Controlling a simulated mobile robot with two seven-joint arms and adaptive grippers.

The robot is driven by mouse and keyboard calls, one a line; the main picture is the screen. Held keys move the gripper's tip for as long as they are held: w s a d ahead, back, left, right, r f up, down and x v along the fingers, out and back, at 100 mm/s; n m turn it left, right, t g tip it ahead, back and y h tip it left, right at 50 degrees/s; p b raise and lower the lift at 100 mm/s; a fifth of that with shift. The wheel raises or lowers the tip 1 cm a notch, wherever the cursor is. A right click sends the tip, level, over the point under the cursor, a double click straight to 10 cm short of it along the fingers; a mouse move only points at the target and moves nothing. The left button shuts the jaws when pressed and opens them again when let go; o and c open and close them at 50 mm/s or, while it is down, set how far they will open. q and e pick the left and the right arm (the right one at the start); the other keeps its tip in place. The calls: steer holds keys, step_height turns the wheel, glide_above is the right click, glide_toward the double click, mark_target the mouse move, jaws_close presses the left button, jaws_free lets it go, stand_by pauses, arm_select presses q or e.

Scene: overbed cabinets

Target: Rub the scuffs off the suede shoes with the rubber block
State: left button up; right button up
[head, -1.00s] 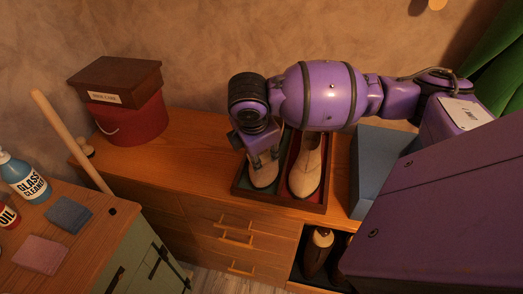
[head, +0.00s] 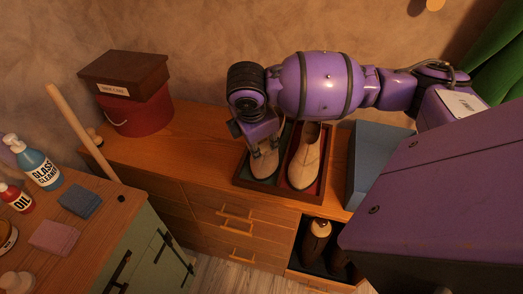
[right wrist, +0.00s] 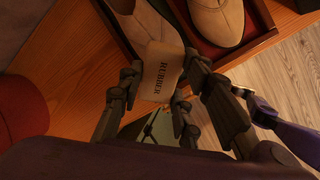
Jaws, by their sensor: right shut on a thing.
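Two pale beige suede shoes stand side by side in a dark tray (head: 291,195) on the wooden cabinet top, the left shoe (head: 264,170) on green lining and the right shoe (head: 304,163) on red. My right gripper (head: 264,147) is over the left shoe and covers part of it. In the right wrist view its fingers are shut on a cream rubber block (right wrist: 160,72) marked RUBBER. The block overlaps the left shoe (right wrist: 146,30) there; whether they touch I cannot tell. The right shoe (right wrist: 213,22) is beside it. No scuffs can be made out.
A blue box (head: 380,160) stands just right of the tray. A red round box (head: 142,117) with a brown box (head: 124,77) on top is at the left. Glass cleaner (head: 40,169), an oil bottle (head: 14,198) and cloths (head: 80,200) are on the near-left counter.

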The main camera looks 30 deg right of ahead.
steer(key=shift+x, duration=1.15)
steer(key=b+x, duration=0.1)
steer(key=x, duration=0.3)
steer(key=shift+w+d+f, duration=0.15)
steer(key=shift+f, duration=0.45)
arm_select(q)
steer(key=s+f, duration=0.2)
steer(key=f, duration=0.1)
steer(key=shift+s+g, duration=0.2)
steer(key=shift+g, duration=0.1)
steer(key=shift+s+d, duration=0.1)
steer(key=shift+d, duration=0.05)
steer(key=shift+s+f+b, duration=0.2)
steer(key=shift+f+b, duration=0.05)
steer(key=shift+b, duration=0.15)
arm_select(e)
steer(key=shift+x, duration=0.85)
arm_select(q)
steer(key=shift+r, duration=0.1)
